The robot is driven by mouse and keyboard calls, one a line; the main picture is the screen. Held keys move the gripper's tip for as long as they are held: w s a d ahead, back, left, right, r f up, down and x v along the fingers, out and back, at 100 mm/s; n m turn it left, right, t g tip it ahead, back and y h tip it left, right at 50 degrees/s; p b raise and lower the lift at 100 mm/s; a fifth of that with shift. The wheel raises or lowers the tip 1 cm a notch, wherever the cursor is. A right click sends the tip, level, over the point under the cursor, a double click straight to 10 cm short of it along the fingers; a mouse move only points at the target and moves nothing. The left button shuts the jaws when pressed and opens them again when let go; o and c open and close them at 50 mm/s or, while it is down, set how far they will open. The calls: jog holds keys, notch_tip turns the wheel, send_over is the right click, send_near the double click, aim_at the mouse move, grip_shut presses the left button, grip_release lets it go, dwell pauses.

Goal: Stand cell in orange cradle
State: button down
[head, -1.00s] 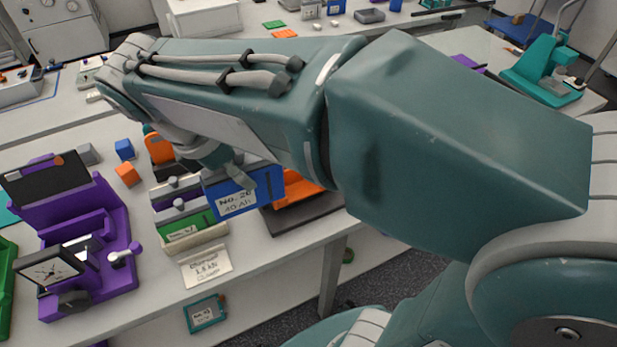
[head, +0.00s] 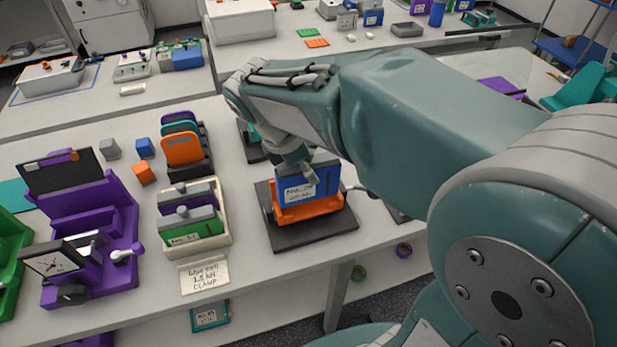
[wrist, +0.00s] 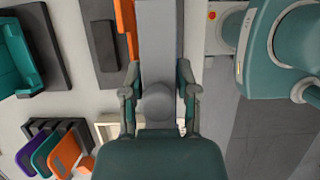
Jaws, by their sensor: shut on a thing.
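My gripper (head: 300,166) is shut on the blue cell (head: 291,188), which has a white label with handwriting. The cell is upright at the orange cradle (head: 310,212), its lower part meeting the cradle's front wall in the head view. I cannot tell whether its base rests inside or hangs just above. In the wrist view my gripper (wrist: 159,90) has a finger on each side of the cell's grey top (wrist: 158,45) and its knob. A strip of the orange cradle (wrist: 127,25) shows left of the cell; the rest is hidden beneath it.
The cradle stands on a dark plate (head: 285,239) near the bench's front edge. Left of it is a cream tray (head: 222,243) with a green and a purple cell. An upright orange holder (head: 184,150) stands behind that tray. A purple fixture (head: 90,225) stands farther left.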

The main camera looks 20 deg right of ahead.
jog(key=f, duration=0.2)
jog(key=w+f, duration=0.1)
jog(key=f, duration=0.1)
jog(key=w+f, duration=0.1)
jog(key=f, duration=0.1)
jog(key=shift+w+f, duration=0.2)
jog(key=shift+f, duration=0.05)
jog(key=shift+s+d+f, duration=0.1)
jog(key=shift+d+f, duration=0.1)
jog(key=shift+d, duration=0.35)
jog(key=shift+c, duration=1.8)
grip_release()
jog(key=shift+a, duration=0.1)
jog(key=shift+a, duration=0.1)
